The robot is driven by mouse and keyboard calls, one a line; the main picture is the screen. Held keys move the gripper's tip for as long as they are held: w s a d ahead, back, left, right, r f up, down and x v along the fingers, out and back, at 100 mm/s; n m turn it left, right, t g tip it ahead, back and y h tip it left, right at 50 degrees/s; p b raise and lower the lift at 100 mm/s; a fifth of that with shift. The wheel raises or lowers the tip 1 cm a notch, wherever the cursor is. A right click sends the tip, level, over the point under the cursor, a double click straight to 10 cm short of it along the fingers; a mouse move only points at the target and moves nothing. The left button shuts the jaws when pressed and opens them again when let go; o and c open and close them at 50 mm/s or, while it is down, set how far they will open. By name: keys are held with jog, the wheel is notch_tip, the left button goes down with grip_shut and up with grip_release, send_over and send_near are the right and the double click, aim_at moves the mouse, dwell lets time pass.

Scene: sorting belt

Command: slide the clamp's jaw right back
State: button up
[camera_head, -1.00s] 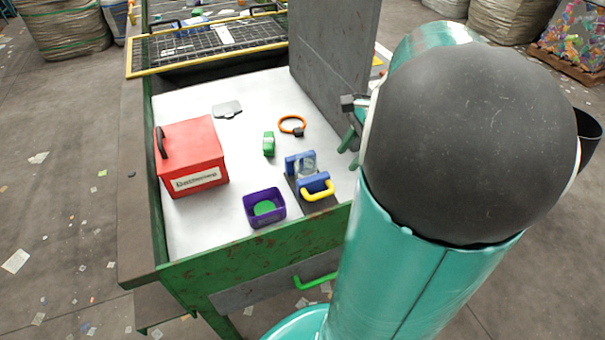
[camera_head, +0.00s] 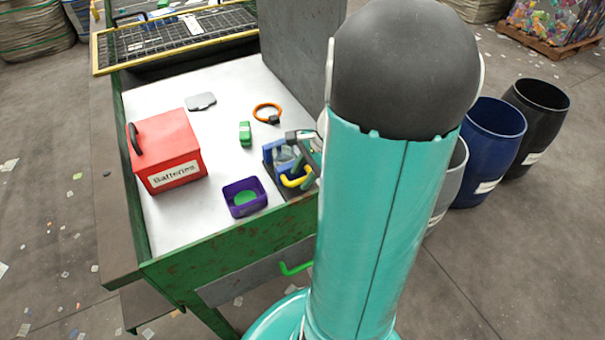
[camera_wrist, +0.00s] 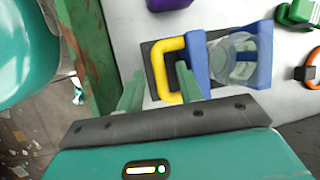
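The clamp has two blue jaws on a dark base; its jaw with the yellow handle (camera_wrist: 162,68) is the near blue jaw (camera_wrist: 194,62), and the other blue jaw (camera_wrist: 264,55) stands farther off. A clear round piece (camera_wrist: 234,50) sits between them. In the head view the yellow handle (camera_head: 296,181) is partly covered by my gripper (camera_head: 306,152). In the wrist view my gripper (camera_wrist: 159,72) is open, its green fingers apart with the handle's bar between them in the picture. I cannot tell whether they touch it.
A purple tray (camera_head: 230,208) stands left of the clamp. A red batteries box (camera_head: 165,150), a green block (camera_head: 245,133) and an orange ring (camera_head: 267,106) lie on the white table. A grey panel (camera_head: 300,50) rises behind the clamp.

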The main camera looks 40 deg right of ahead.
jog(key=shift+a+f, duration=0.15)
jog(key=shift+f, duration=0.1)
jog(key=shift+c, duration=0.3)
grip_shut()
jog(key=shift+s+a, duration=0.15)
jog(key=shift+s, duration=0.4)
jog(key=shift+s+a, duration=0.15)
jog(key=shift+s, duration=0.4)
jog(key=shift+o, duration=0.3)
grip_release()
jog(key=shift+s+r, duration=0.1)
jog(key=shift+s, duration=0.15)
jog(key=shift+w, duration=0.2)
